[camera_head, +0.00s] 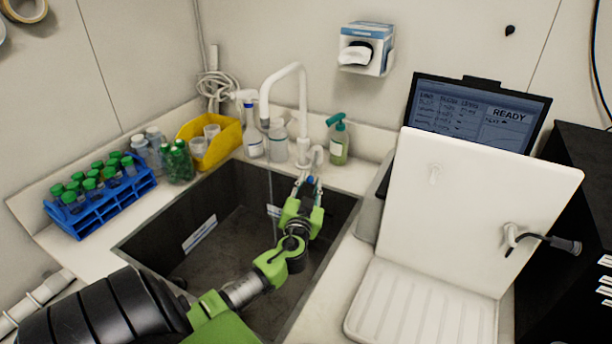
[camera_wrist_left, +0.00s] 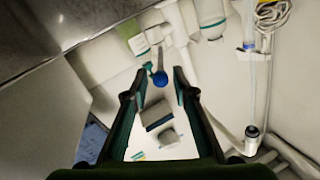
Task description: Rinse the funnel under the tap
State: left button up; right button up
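The white tap (camera_head: 303,95) arches over the dark sink (camera_head: 185,255), and a thin stream of water (camera_head: 270,185) falls from its spout. My left gripper (camera_head: 310,182) reaches over the sink to the tap's base. In the left wrist view its two fingers (camera_wrist_left: 160,72) are apart, with a blue round knob (camera_wrist_left: 160,79) between or just beyond the tips; contact is unclear. A dark piece with a slim stem and wider end (camera_head: 565,245) hangs on a peg of the white drying board (camera_head: 475,200); it may be the funnel, but I cannot be sure. My right gripper is out of view.
A blue rack (camera_head: 105,205) of green-capped tubes and a yellow bin (camera_head: 228,135) stand left of the sink. A bottle with a green pump (camera_head: 338,140) and white bottles (camera_head: 278,142) stand behind it. A screen reading READY (camera_head: 508,115) is behind the board.

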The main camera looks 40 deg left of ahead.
pick_arm(q)
jog(key=v, duration=0.8)
jog(key=shift+s, duration=0.25)
jog(key=shift+d, duration=0.15)
